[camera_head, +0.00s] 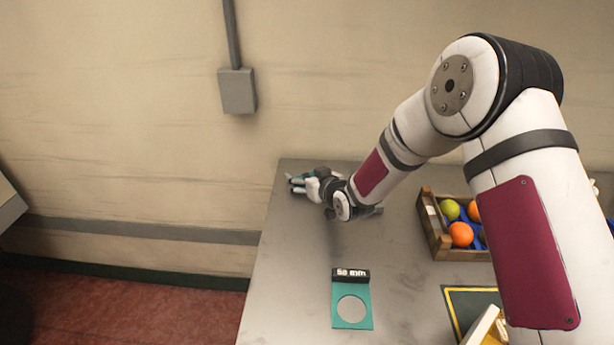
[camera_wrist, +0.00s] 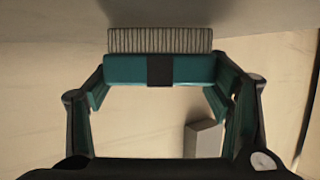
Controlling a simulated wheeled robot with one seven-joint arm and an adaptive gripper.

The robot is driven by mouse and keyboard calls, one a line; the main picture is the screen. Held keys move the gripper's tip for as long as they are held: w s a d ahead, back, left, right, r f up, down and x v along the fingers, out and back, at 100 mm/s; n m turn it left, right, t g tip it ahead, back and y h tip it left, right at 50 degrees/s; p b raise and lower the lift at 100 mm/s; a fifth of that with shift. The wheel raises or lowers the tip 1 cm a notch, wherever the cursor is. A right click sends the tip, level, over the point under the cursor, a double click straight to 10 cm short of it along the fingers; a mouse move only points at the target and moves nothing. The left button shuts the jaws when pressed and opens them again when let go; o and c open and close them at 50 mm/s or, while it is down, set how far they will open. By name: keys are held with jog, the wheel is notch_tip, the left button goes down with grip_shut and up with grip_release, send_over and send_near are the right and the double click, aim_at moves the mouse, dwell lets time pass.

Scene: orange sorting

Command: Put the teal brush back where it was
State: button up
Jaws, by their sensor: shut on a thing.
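My gripper (camera_head: 305,183) is over the far left corner of the grey table (camera_head: 300,262), low near its surface. It is shut on the teal brush (camera_wrist: 125,70), which spans between the two fingers in the wrist view, where the gripper (camera_wrist: 165,88) frames it. The brush has a teal body, a black middle band and a strip of pale bristles facing the grey surface at the top of that view. I cannot tell whether the bristles touch the table. In the head view only a bit of teal shows at the gripper; the fingers and hand hide the rest.
A wooden crate (camera_head: 437,243) with oranges and a green fruit stands right of my forearm. A teal plate gauge (camera_head: 365,313) with a round hole lies nearer the front. A dark green, yellow-edged mat (camera_head: 457,303) lies at front right. The wall stands close behind the table.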

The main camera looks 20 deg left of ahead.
jog(key=shift+f, duration=0.15)
jog(key=o, duration=1.2)
jog(key=shift+o, duration=0.6)
jog(key=shift+r+p, duration=0.95)
jog(key=shift+r, duration=3.1)
